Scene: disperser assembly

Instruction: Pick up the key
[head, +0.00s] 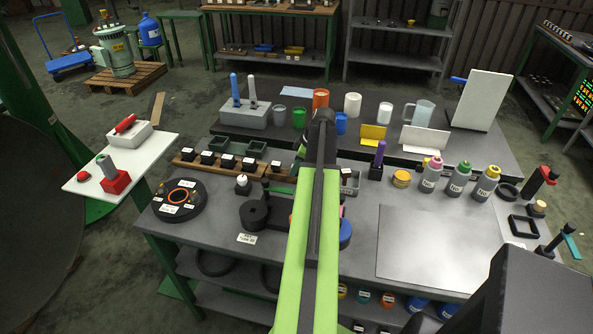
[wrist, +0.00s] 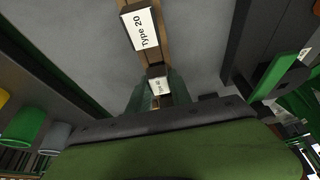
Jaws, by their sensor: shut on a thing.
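My arm reaches out over the workbench in the head view, and my gripper (head: 301,152) hangs beyond it, mostly behind the arm. In the wrist view my gripper (wrist: 160,104) shows only in part, with a broad green and grey part across the bottom. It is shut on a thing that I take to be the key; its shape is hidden. A brown rack (head: 189,165) with several labelled black blocks lies by my gripper. In the wrist view one block (wrist: 141,27) reads "Type 20", and another labelled block (wrist: 157,80) lies closer to the gripper.
A round black fixture (head: 179,210) with an orange ring sits at the bench's left. Several bottles (head: 459,179) and a purple-handled tool (head: 379,154) stand to the right. Cups, including a green cup (head: 299,118), stand on the raised back shelf. A flat grey plate (head: 440,242) lies clear at the right.

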